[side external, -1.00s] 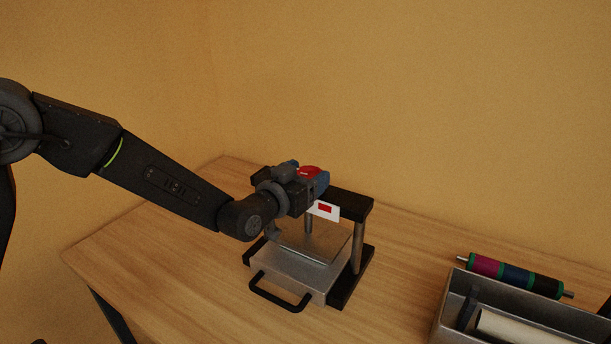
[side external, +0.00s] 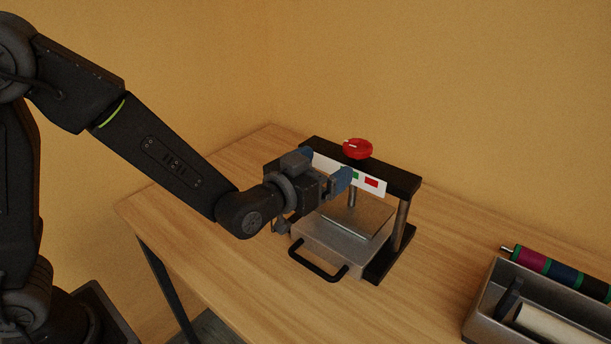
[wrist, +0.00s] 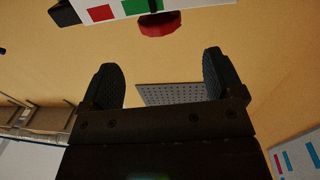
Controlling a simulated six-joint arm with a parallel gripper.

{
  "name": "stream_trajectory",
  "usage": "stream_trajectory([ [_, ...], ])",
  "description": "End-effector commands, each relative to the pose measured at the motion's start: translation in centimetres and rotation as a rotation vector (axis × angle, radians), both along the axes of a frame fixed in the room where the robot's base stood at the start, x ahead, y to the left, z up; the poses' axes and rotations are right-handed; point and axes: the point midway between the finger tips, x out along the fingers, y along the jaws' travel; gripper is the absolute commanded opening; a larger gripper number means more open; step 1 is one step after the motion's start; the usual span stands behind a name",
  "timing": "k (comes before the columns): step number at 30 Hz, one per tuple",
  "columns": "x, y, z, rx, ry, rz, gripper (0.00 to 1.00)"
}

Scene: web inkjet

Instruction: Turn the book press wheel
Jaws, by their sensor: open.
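The red wheel (side external: 357,149) sits on top of the black crossbar (side external: 392,175) of the press. A small pale mark shows on its left side. The wheel also shows at the top of the wrist view (wrist: 160,24), beyond the fingertips. My gripper (side external: 326,168) is in front of the crossbar, left of and lower than the wheel. Its fingers (wrist: 162,80) are apart with nothing between them. A white strip with green and red patches (side external: 371,183) is on the crossbar's front, partly hidden by my gripper. The press's metal bed (side external: 325,248) is below.
A black handle (side external: 318,268) sticks out from the front of the press. A metal tray (side external: 483,305) holding a pale roller (side external: 545,325) stands at the lower right, with a banded roller (side external: 560,272) behind it. Bare table (side external: 445,250) lies between press and tray.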

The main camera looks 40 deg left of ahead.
Motion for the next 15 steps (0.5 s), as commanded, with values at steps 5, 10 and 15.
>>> stream_trajectory([
  [5,-3.1,0.2,0.0,-0.001,0.000,-0.002,0.87],
  [10,-4.3,0.4,0.0,0.000,0.000,0.000,0.87],
  [15,-4.5,0.4,0.0,-0.001,0.000,0.001,0.87],
])
